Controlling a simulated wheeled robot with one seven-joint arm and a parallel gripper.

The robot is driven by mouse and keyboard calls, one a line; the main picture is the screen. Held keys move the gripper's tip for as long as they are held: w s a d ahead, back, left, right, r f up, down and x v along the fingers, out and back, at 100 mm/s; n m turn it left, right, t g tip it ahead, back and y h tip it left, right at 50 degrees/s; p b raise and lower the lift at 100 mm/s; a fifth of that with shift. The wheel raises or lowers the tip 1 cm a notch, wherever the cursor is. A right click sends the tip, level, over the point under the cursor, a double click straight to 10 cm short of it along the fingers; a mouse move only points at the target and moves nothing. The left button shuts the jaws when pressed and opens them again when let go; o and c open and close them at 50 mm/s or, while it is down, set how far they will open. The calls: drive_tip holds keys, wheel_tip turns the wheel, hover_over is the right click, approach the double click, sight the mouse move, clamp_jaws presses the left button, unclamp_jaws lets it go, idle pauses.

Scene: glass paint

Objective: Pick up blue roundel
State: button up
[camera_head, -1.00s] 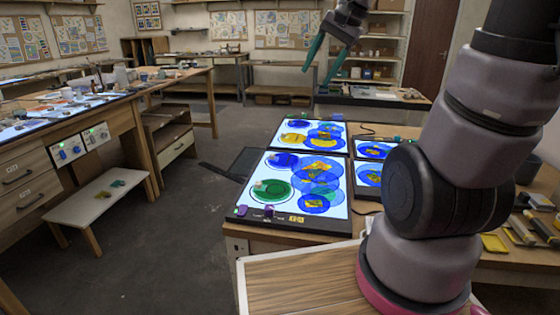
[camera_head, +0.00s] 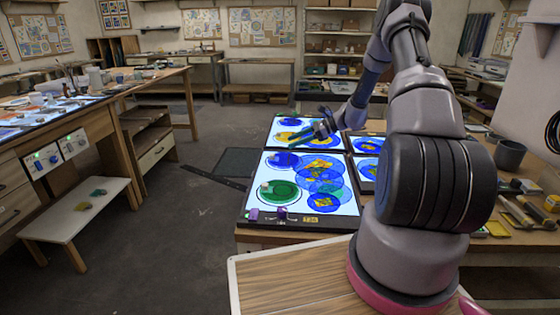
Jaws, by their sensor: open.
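Several blue roundels lie on lit panels on the bench; I cannot tell which one the task means. A solid dark blue roundel (camera_head: 284,160) is at the upper left of the near panel. Larger see-through blue roundels (camera_head: 338,181) overlap at that panel's right, and one at its lower right (camera_head: 325,202) bears a yellow piece.
A green roundel (camera_head: 279,192) lies at the near panel's left. Small purple pieces (camera_head: 282,212) sit on its front edge. A dark grey cup (camera_head: 509,154) and tools stand on the bench at right. A low white bench (camera_head: 75,208) stands at left.

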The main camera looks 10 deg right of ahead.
sight(294, 160)
drive_tip(key=f, duration=0.1)
drive_tip(key=f+m, duration=0.1)
drive_tip(key=shift+w+d+f+t, duration=0.2)
drive_tip(key=shift+w+f+t, duration=0.1)
drive_tip(key=shift+w+f, duration=0.1)
drive_tip(key=shift+w+a+f+y, duration=0.1)
drive_tip(key=shift+a+f+y, duration=0.1)
drive_tip(key=shift+y, duration=0.1)
drive_tip(key=x, duration=1)
drive_tip(key=shift+f, duration=0.25)
clamp_jaws()
